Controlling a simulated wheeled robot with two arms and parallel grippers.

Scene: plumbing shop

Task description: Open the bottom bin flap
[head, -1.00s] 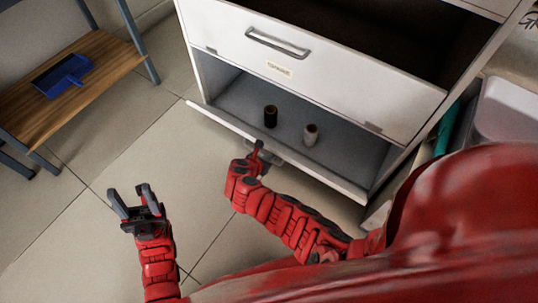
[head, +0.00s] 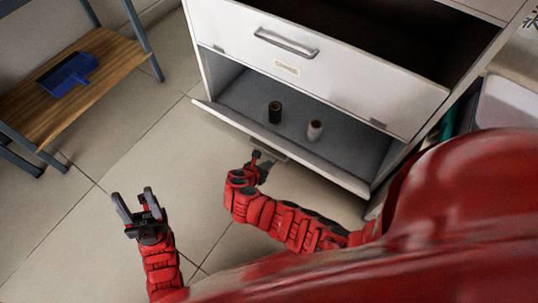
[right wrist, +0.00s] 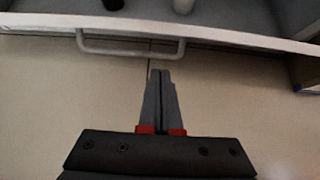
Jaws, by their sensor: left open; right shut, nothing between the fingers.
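The bottom bin flap (head: 325,175) of the white cabinet is tilted down and outward, and the bin behind it stands open. Its grey handle (head: 270,149) is on the flap's outer face; it also shows in the right wrist view (right wrist: 130,50). My right gripper (head: 262,168) is shut and empty, just in front of the flap near the handle. In the right wrist view its fingertips (right wrist: 161,73) are below and right of the handle, apart from it. My left gripper (head: 138,205) is open and empty above the floor, left of the right arm.
A dark spool (head: 275,112) and a pale spool (head: 314,131) stand inside the bottom bin. The bin front above, with a handle (head: 287,43) and label, is closed. A wooden bench (head: 105,55) with a blue dustpan (head: 68,75) stands left. Floor between is clear.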

